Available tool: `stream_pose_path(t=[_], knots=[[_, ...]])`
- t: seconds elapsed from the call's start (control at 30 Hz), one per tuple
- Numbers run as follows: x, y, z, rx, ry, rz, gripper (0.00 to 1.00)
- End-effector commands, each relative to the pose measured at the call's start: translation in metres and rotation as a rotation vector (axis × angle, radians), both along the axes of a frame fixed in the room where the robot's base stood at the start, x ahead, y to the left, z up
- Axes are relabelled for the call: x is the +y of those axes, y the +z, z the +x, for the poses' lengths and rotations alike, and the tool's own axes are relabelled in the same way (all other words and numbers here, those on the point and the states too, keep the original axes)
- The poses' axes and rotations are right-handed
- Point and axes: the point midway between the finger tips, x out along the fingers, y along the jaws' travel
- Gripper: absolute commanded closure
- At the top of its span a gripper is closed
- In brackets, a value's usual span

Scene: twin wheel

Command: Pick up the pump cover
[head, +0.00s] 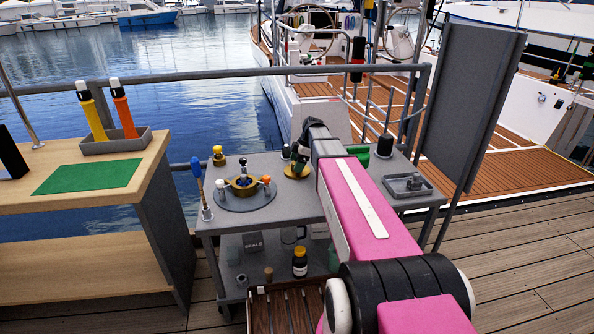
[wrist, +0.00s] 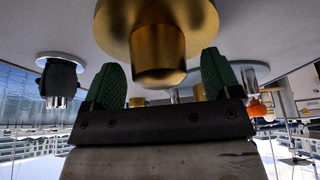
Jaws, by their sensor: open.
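The brass pump cover, a round flange with a short cylindrical knob, sits on the grey workbench. In the head view its rim (head: 289,173) shows just below my gripper (head: 299,160), which hides part of it. In the wrist view the pump cover (wrist: 158,45) fills the top middle, its knob pointing toward my gripper (wrist: 160,68). The two green fingers are open, one on each side of the knob in the picture, with visible gaps. I cannot tell how far down they reach along the knob.
A round grey plate (head: 262,200) with a brass pump body (head: 240,186) stands left of the cover. A blue-handled brush (head: 198,182) stands at the bench's left edge. A grey tray (head: 407,187) is at right. A dark fitting (wrist: 60,78) stands beside the cover.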

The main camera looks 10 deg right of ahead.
Motion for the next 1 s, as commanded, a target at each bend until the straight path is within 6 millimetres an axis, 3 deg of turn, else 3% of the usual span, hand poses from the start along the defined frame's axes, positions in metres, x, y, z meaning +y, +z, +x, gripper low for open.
stream_pose_path(t=[0.1, 0.3, 0.73, 1.0], knots=[[0.0, 0.0, 0.0, 0.0, 0.0, 0.0, 0.17], [0.0, 0.001, 0.0, 0.0, 0.0, 0.0, 0.77], [0.0, 0.007, 0.0, -0.001, 0.0, 0.0, 0.77], [0.0, 0.041, 0.0, -0.003, 0.001, 0.0, 0.77]])
